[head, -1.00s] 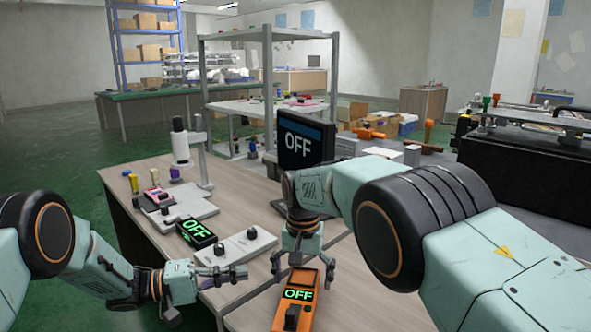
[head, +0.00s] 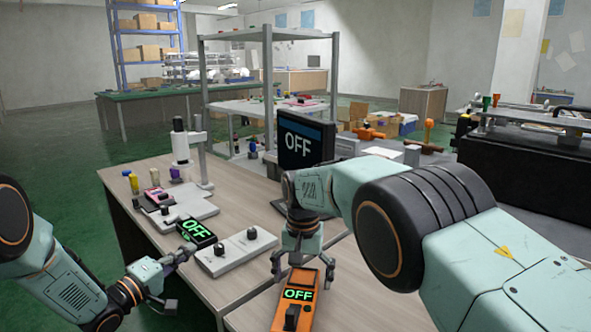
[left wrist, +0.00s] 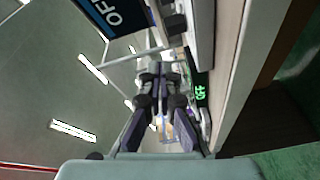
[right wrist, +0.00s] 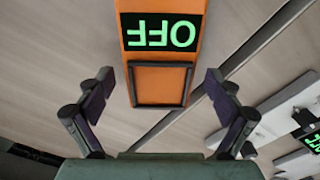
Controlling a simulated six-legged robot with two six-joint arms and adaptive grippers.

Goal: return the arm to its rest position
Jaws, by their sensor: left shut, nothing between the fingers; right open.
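My left gripper (head: 178,262) is shut and empty, beside the near left edge of the table and close to the grey control base. In the left wrist view its fingers (left wrist: 160,72) are together with nothing between them. My right gripper (head: 302,262) is open, pointing down above the orange device (head: 296,312), which has a green OFF display and a black switch. In the right wrist view the fingers are spread apart on either side of the orange device (right wrist: 160,85), with nothing gripped.
A grey base with two black knobs (head: 234,252) and a black box reading OFF (head: 197,232) lie near my left gripper. A monitor reading OFF (head: 306,142) stands behind my right arm. A white post fixture (head: 184,148) stands further back. Bare wooden tabletop (head: 258,195) lies between.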

